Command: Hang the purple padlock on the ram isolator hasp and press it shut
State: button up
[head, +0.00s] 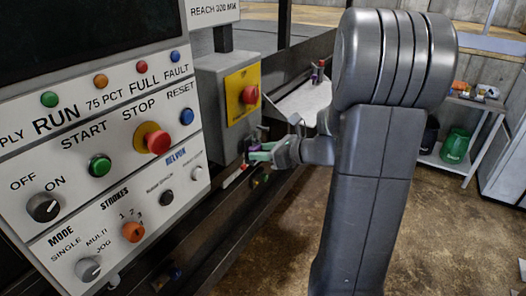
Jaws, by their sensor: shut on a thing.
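The ram isolator is a grey box (212,113) with a yellow plate (241,93) and a red rotary knob (249,95), beside the control panel. My gripper (262,152) is at the box's lower right edge, below the yellow plate, reaching in from the right with pale green fingers. A small purple patch at the fingertips looks like the padlock (254,145), and my gripper is shut on it. The hasp cannot be made out clearly here. Whether the shackle is through it, or open or shut, is too small to tell.
The control panel (107,140) with buttons and knobs fills the left. A dark rail (245,205) runs below the isolator. A pale tray-like surface (303,100) lies behind my arm. A shelf (470,103) with a green bucket (456,146) stands at right. The brown floor is open.

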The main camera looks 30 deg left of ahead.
jog(key=o, duration=1)
jog(key=shift+f, duration=0.1)
jog(key=shift+c, duration=0.2)
jog(key=shift+c, duration=0.4)
jog(key=p+v, duration=0.2)
jog(key=v, duration=0.5)
jog(key=shift+a, duration=0.1)
